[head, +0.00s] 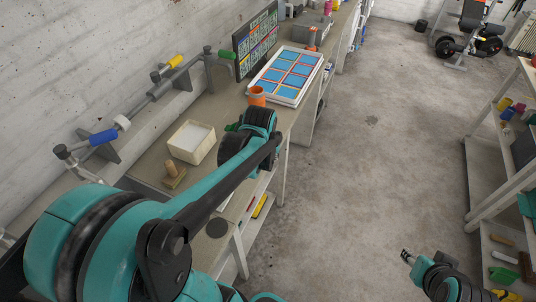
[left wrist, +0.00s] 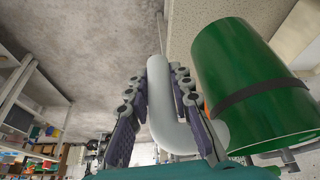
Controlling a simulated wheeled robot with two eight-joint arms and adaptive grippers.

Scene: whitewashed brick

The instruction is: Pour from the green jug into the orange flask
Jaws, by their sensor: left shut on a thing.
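The green jug (left wrist: 240,85) fills the right of the left wrist view. It has a dark band and a pale curved handle (left wrist: 160,100). My left gripper (left wrist: 158,95) is shut on this handle, one finger on each side. In the head view my left arm hides most of the jug; a small green part (head: 232,127) shows beside my left gripper (head: 250,128). An orange vessel (head: 257,95), likely the orange flask, stands just beyond that gripper; its lower part is hidden. My right gripper (head: 407,256) is over the floor at the lower right, apart from everything, and looks open and empty.
On the bench, a cream box (head: 192,142) and a wooden stamp-like block (head: 174,175) stand left of my left arm. A white-framed tray with blue panels (head: 286,75) lies beyond the orange vessel. A wall rail (head: 150,98) runs along the left.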

